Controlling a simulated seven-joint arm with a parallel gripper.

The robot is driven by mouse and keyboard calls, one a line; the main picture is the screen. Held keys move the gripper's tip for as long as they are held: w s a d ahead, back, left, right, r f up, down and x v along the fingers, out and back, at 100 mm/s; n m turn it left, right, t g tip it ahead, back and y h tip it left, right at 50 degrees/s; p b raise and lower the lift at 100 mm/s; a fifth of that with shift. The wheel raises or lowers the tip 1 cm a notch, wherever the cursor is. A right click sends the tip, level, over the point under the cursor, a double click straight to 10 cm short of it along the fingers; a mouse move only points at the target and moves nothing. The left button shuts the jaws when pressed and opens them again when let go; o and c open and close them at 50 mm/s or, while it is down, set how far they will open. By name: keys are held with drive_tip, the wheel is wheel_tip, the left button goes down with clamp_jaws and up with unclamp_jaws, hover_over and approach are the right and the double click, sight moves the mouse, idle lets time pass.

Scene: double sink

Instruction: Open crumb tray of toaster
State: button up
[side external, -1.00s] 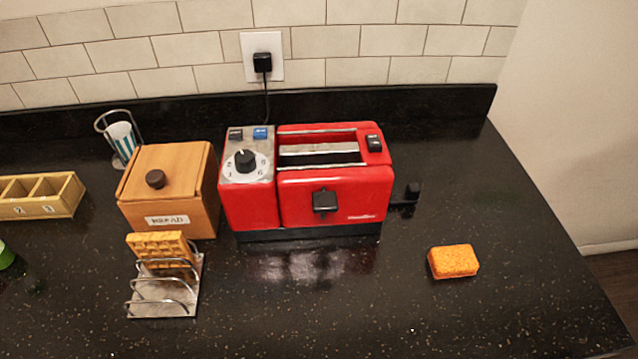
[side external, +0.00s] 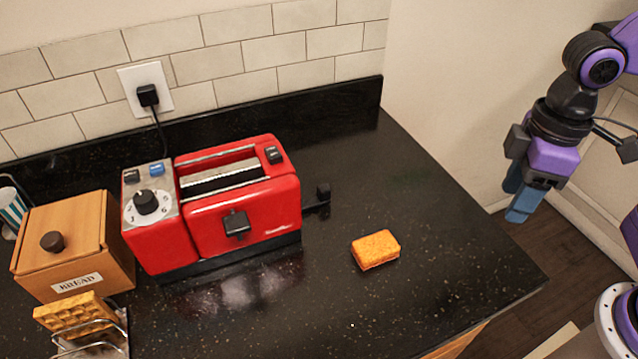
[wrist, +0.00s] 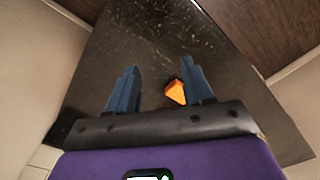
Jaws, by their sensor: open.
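The red toaster (side external: 225,208) stands on the black counter, with a dial panel at its left and a black lever on its front. A black handle (side external: 322,195) sticks out low from its right side; I cannot tell whether it belongs to the crumb tray. My gripper (side external: 522,204) hangs off the right end of the counter, well to the right of the toaster and apart from it. Its blue fingers are spread and empty in the wrist view (wrist: 160,90). The toaster does not show in the wrist view.
An orange sponge (side external: 376,250) lies on the counter (side external: 420,210) between the toaster and my gripper. A wooden bread box (side external: 75,240) and a toast rack (side external: 95,335) stand left of the toaster. A cord runs to the wall outlet (side external: 147,92).

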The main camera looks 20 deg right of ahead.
drive_tip(key=w+a+r+m, duration=0.3)
drive_tip(key=w+a+m, duration=0.2)
drive_tip(key=w+a, duration=0.8)
drive_tip(key=m, duration=0.5)
hover_over(325, 187)
wheel_tip(325, 187, down, 17)
drive_tip(key=shift+a+r, duration=0.1)
clamp_jaws()
